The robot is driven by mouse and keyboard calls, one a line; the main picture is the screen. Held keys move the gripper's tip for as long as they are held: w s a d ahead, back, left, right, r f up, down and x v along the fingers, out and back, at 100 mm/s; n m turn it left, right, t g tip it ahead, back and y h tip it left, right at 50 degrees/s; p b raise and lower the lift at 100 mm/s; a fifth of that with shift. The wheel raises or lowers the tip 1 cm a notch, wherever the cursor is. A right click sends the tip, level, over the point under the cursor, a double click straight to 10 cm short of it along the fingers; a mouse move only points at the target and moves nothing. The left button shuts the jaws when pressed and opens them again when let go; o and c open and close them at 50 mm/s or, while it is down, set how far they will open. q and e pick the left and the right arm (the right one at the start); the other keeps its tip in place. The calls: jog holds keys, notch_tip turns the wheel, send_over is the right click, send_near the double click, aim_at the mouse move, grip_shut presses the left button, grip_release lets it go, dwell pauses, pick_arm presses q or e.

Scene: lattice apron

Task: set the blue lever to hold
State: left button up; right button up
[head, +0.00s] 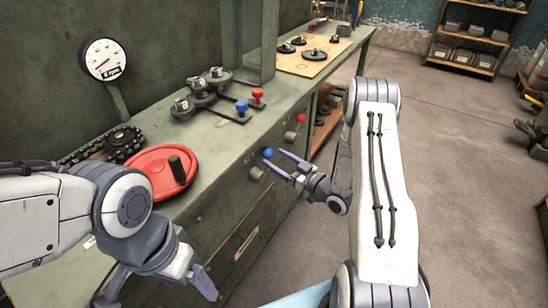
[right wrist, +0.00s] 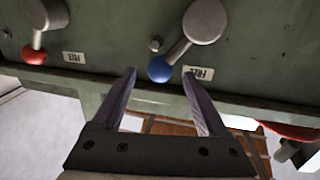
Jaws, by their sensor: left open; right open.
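The blue lever on the bench's front panel has a blue ball (head: 268,153) and a round grey pivot (head: 257,173). In the right wrist view its blue ball (right wrist: 160,69) hangs at the end of a grey arm, down-left of the pivot (right wrist: 205,20). A small label plate (right wrist: 202,73) beside the ball is upside down and hard to read. My right gripper (head: 274,156) is open at the lever. In the right wrist view the ball appears between its fingertips (right wrist: 160,74), not gripped. My left gripper (head: 155,298) is open, low at the front left, away from the lever.
A red-ended lever (head: 295,128) is on the same panel, farther along. The floor (head: 455,150) right of my right arm is clear.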

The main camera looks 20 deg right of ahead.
jog(key=shift+x, duration=1)
grip_shut()
dwell(0.8)
